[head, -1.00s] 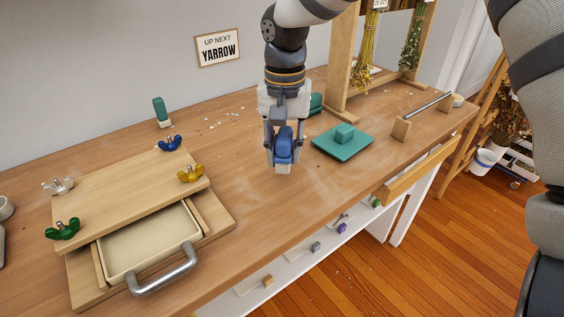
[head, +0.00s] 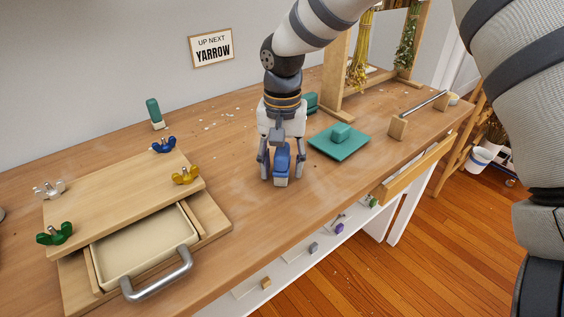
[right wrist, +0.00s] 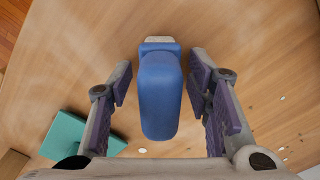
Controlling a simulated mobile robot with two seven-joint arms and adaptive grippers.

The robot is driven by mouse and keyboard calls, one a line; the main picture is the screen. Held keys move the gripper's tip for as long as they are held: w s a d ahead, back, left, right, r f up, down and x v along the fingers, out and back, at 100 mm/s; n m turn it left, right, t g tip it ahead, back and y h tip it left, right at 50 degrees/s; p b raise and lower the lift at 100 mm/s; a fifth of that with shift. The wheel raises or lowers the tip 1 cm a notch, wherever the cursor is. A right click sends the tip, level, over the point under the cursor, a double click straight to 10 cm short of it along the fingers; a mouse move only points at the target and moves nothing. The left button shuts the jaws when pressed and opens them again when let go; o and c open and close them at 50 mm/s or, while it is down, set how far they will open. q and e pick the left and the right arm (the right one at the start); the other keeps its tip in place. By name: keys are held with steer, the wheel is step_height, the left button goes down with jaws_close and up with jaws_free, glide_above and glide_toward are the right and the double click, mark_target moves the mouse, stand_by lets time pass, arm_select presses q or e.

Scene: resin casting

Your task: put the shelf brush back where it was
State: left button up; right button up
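A brush with a blue handle (head: 282,160) and a pale bristle end is upright at the middle of the workbench, its bristle end low at the bench top. My right gripper (head: 281,177) is over it, pointing down, with one finger on each side. In the right wrist view, the blue handle (right wrist: 160,95) lies between the open fingers with a gap on both sides. A second brush with a green handle (head: 153,110) stands at the back by the wall. The pictures do not label which one is the shelf brush. My left gripper is out of view.
A green square plate (head: 339,148) with a block lies just right of my gripper. A wooden press board (head: 115,200) with coloured wing nuts and a handled tray (head: 150,248) fills the left. A wooden frame (head: 334,80) stands behind. Pale crumbs lie at the back.

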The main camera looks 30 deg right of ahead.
step_height(320, 180, up, 12)
steer(key=shift+r+p, duration=0.2)
steer(key=shift+p, duration=0.25)
